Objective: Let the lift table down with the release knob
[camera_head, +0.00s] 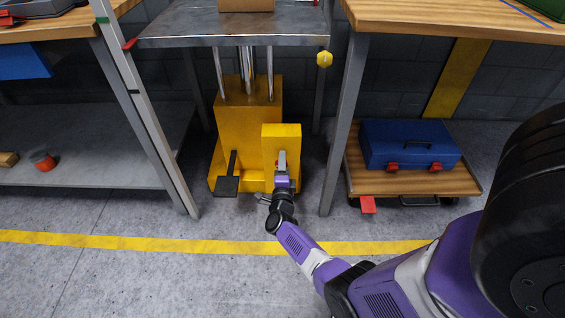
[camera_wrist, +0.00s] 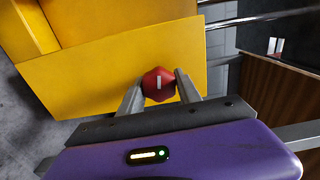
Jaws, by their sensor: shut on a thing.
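The lift table stands against the back wall, with a grey metal platform (camera_head: 190,40) raised on shiny columns above a yellow base (camera_head: 240,115). The release knob is red with a white mark, and in the wrist view the knob (camera_wrist: 158,84) sits on the yellow housing (camera_wrist: 110,70). My gripper (camera_wrist: 160,88) is shut on the knob, one finger on each side of it. In the head view my gripper (camera_head: 281,165) reaches the front of the yellow housing and hides most of the knob. A dark foot pedal (camera_head: 228,184) is left of the housing.
A wooden-topped bench (camera_head: 450,18) stands at right, its leg (camera_head: 343,120) near the lift. Below it a blue toolbox (camera_head: 408,145) sits on a low wooden cart (camera_head: 470,186). A left bench has a lower shelf (camera_head: 90,175). The floor in front is clear, with a yellow line (camera_head: 130,242).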

